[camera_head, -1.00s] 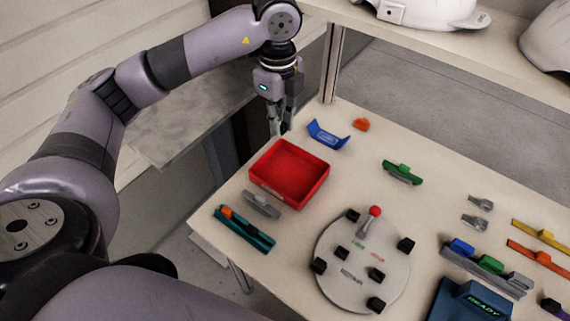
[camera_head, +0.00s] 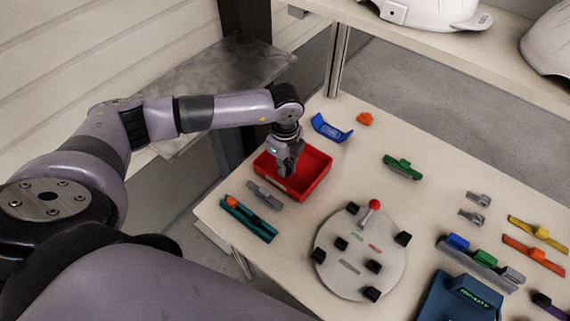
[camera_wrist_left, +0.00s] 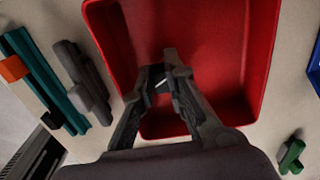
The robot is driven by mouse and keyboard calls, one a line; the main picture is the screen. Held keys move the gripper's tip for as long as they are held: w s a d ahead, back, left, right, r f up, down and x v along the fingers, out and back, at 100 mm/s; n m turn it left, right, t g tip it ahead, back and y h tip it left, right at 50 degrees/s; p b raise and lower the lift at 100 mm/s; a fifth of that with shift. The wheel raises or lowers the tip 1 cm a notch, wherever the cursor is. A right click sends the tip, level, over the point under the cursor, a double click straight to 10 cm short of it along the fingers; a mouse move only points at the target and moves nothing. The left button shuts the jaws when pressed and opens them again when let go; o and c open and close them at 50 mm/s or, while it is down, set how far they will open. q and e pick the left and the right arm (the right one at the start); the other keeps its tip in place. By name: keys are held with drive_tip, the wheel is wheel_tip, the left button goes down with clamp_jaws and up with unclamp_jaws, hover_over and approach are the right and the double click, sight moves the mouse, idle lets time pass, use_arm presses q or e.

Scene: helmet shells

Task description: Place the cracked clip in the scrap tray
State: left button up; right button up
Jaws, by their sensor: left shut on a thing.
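The red scrap tray (camera_head: 319,163) lies on the left part of the table, and its floor fills much of the left wrist view (camera_wrist_left: 225,40). My left gripper (camera_head: 287,171) points down over the tray's interior. In the left wrist view its fingertips (camera_wrist_left: 164,77) are close together over the tray floor. They are shut on a small grey piece with a pale line, the cracked clip (camera_wrist_left: 160,85), mostly hidden by the fingers. I cannot tell whether it touches the tray floor. My right gripper is not in view.
A grey bar part (camera_head: 264,194) and a teal holder with an orange block (camera_head: 250,219) lie just left of the tray. A blue bracket (camera_head: 328,128) lies behind it. A round fixture with a red knob (camera_head: 355,262) stands to the right. Two grey clips (camera_head: 477,199) lie farther right.

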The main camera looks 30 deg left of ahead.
use_arm(q)
drive_tip(key=shift+f, duration=0.15)
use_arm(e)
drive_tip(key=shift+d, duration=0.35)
use_arm(q)
drive_tip(key=shift+f, duration=0.2)
drive_tip(key=o, duration=0.8)
drive_tip(key=shift+c, duration=0.2)
drive_tip(key=shift+r, duration=0.1)
drive_tip(key=shift+r, duration=0.55)
wheel_tip(320, 180, up, 11)
drive_tip(key=b, duration=0.2)
drive_tip(key=shift+b, duration=0.3)
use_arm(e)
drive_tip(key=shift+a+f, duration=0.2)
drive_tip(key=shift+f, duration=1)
